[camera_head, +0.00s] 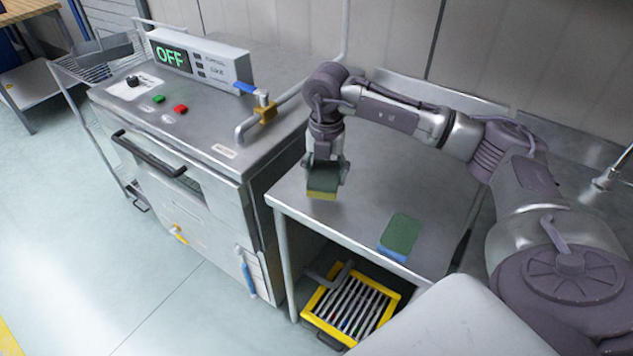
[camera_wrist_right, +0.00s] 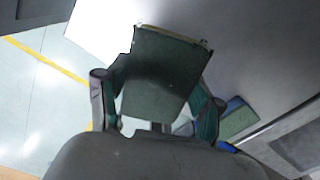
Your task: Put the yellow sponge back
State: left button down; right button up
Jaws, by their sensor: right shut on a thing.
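The yellow sponge (camera_head: 321,195) has a dark green top layer and a yellow lower layer. My right gripper (camera_head: 326,172) is shut on it, above the left front part of the steel table (camera_head: 365,190). In the right wrist view the sponge's green face (camera_wrist_right: 163,75) fills the middle, between the fingers of the gripper (camera_wrist_right: 158,110). A second sponge, blue with a green top (camera_head: 401,235), lies on the table to the right; it also shows in the right wrist view (camera_wrist_right: 238,118). My left gripper is in neither view.
A steel machine (camera_head: 200,150) with an "OFF" display (camera_head: 171,56) stands left of the table. A yellow-framed rack (camera_head: 350,305) with several slats is low under the table's front. The table top between the two sponges is clear. A tap (camera_head: 606,180) is at the right edge.

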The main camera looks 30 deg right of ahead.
jog(key=shift+w+a+f, duration=0.15)
jog(key=shift+w+f, duration=0.15)
jog(key=shift+w, duration=0.15)
jog(key=shift+w+a+f, duration=0.15)
jog(key=shift+w+f, duration=0.1)
jog(key=shift+w, duration=0.2)
jog(key=shift+w+f, duration=0.1)
jog(key=shift+f, duration=0.15)
notch_tip(320, 180, down, 4)
jog(key=shift+r+p, duration=0.15)
jog(key=shift+p, duration=0.4)
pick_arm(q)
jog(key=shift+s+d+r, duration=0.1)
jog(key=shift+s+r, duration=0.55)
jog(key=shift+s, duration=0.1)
pick_arm(e)
jog(key=shift+f, duration=0.2)
jog(key=o, duration=1)
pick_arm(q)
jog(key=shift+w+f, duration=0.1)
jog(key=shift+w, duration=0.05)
pick_arm(e)
jog(key=shift+r, duration=0.1)
